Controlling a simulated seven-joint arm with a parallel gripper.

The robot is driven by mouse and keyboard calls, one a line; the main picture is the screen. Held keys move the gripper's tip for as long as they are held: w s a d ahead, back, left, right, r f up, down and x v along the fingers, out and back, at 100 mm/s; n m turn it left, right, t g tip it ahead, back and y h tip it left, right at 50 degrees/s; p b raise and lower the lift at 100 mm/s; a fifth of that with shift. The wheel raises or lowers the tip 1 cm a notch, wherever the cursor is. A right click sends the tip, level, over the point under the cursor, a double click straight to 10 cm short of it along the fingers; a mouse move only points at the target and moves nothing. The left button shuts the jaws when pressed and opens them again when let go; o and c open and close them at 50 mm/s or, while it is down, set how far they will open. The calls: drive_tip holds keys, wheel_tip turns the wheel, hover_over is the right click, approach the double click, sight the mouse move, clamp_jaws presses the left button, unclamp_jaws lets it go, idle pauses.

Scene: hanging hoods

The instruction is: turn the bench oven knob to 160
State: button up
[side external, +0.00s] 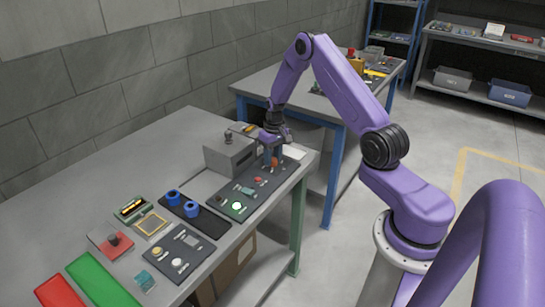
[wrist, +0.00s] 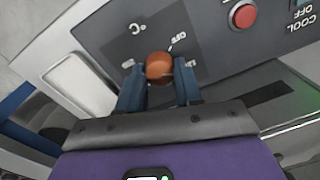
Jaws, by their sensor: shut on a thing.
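The bench oven knob (wrist: 159,65) is a round orange-brown knob on a dark dial panel (wrist: 112,38) marked °C in the wrist view. My gripper (wrist: 157,82) has its two blue fingers on either side of the knob and is shut on it. In the side view my gripper (side external: 272,153) points down at the far end of the dark panel strip, with a bit of the orange knob (side external: 275,162) showing below it. The dial's numbers are partly hidden and too small to read, so I cannot tell the knob's setting.
A red button (wrist: 243,15) sits beside the knob, near COOL and OFF lettering.

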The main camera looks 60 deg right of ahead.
sight(275, 160)
drive_tip(key=m, duration=0.6)
drive_tip(key=shift+s, duration=0.1)
drive_tip(key=m, duration=0.6)
idle(0.4)
drive_tip(key=o, duration=1)
drive_tip(key=shift+o, duration=0.2)
drive_tip(key=shift+r, duration=0.1)
wheel_tip(275, 160, up, 17)
drive_tip(key=s, duration=0.1)
drive_tip(key=shift+r, duration=0.15)
